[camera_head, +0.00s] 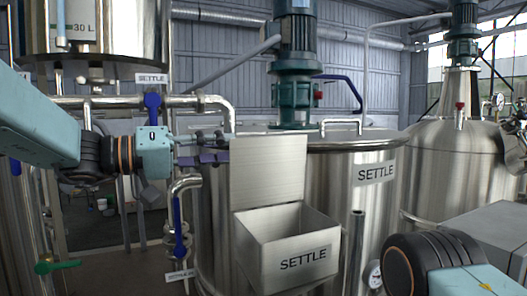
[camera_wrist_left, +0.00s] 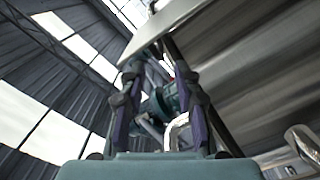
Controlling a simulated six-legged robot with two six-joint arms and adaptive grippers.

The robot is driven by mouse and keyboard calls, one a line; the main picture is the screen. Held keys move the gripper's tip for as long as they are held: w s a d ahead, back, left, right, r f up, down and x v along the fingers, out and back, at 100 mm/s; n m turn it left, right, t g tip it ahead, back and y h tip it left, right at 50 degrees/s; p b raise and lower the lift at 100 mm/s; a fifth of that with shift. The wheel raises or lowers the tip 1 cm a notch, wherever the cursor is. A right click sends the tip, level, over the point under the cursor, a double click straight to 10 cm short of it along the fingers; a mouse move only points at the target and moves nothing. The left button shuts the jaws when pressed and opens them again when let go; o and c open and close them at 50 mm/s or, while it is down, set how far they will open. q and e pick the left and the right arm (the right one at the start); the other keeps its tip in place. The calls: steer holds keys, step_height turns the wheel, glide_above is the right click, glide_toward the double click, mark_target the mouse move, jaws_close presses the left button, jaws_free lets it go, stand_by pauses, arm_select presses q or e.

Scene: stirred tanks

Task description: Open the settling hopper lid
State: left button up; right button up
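The settling hopper (camera_head: 289,262) is a square metal box marked SETTLE on the front of the tank, with its mouth uncovered. Its flat lid (camera_head: 268,172) stands upright at the back edge of the box. My left gripper (camera_head: 224,147) is at the lid's upper left edge, fingers pointing right. In the left wrist view its two fingers (camera_wrist_left: 152,75) are apart with nothing clamped between them. The lid (camera_wrist_left: 180,28) shows there as a pale plate beyond the fingertips. I cannot tell whether they touch it. My right gripper is out of view.
The large SETTLE tank (camera_head: 340,220) stands behind the hopper, with a green motor (camera_head: 296,75) above. Pipes and a blue-handled valve (camera_head: 178,230) stand left of the hopper. A vertical pipe (camera_head: 356,250) stands at its right. My right arm shows at lower right.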

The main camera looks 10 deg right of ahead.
mark_target(253, 150)
arm_select(q)
steer(key=p+x, duration=0.1)
steer(key=x, duration=0.2)
steer(key=p+x, duration=0.1)
steer(key=x, duration=0.2)
steer(key=shift+s+d+p, duration=0.2)
steer(key=shift+d+p, duration=0.1)
steer(key=shift+p, duration=0.05)
steer(key=shift+w+d+f, duration=0.1)
steer(key=shift+w+d, duration=0.15)
steer(key=shift+w, duration=0.05)
steer(key=shift+w+a, duration=0.1)
steer(key=shift+a, duration=0.2)
steer(key=shift+c, duration=1)
steer(key=shift+s+d, duration=0.1)
steer(key=shift+s, duration=0.2)
steer(key=c, duration=0.4)
jaws_close()
steer(key=shift+w+f, duration=0.1)
